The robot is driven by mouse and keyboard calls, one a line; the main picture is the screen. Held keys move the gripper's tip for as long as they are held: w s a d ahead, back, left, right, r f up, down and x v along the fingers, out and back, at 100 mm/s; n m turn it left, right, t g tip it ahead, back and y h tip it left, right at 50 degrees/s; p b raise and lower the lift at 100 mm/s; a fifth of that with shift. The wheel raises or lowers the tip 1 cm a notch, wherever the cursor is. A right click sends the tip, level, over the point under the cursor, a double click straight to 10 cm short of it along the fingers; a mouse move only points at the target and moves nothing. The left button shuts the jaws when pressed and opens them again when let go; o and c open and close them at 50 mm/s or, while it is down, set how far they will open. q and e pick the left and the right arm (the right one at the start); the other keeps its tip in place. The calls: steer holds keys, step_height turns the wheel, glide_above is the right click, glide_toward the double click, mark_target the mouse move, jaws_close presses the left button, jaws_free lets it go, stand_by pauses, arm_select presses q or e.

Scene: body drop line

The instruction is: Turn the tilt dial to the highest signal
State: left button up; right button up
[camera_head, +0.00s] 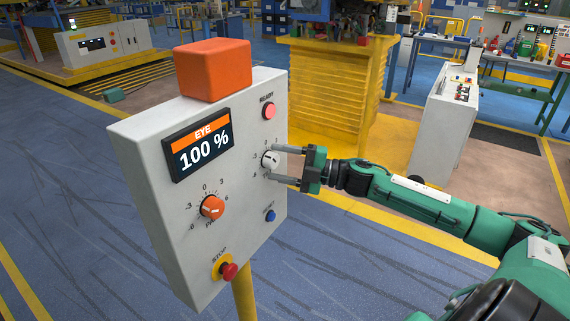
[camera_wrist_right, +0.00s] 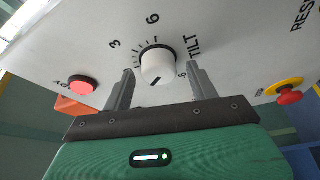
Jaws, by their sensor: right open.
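The white tilt dial (camera_head: 270,160) sits on the right part of the grey panel face (camera_head: 150,235). My right gripper (camera_head: 277,164) is at the dial, with one finger above it and one below it in the head view. In the right wrist view the tilt dial (camera_wrist_right: 158,68) stands between the two open fingers, with a visible gap on each side. The word TILT and the numbers 3 and 6 show around it. The display (camera_head: 198,146) reads EYE 100 %. My left gripper is not in view.
An orange pan dial (camera_head: 212,207), a red stop button (camera_head: 229,271), a blue button (camera_head: 270,216) and a lit red READY button (camera_head: 268,111) share the panel. An orange box (camera_head: 212,70) sits on top. Blue floor is clear to the left.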

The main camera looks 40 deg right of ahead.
steer(key=shift+b+v, duration=0.5)
steer(key=shift+v, duration=0.7)
steer(key=b+v, duration=0.1)
steer(key=v, duration=1)
steer(key=shift+d, duration=0.15)
steer(key=shift+s, duration=0.1)
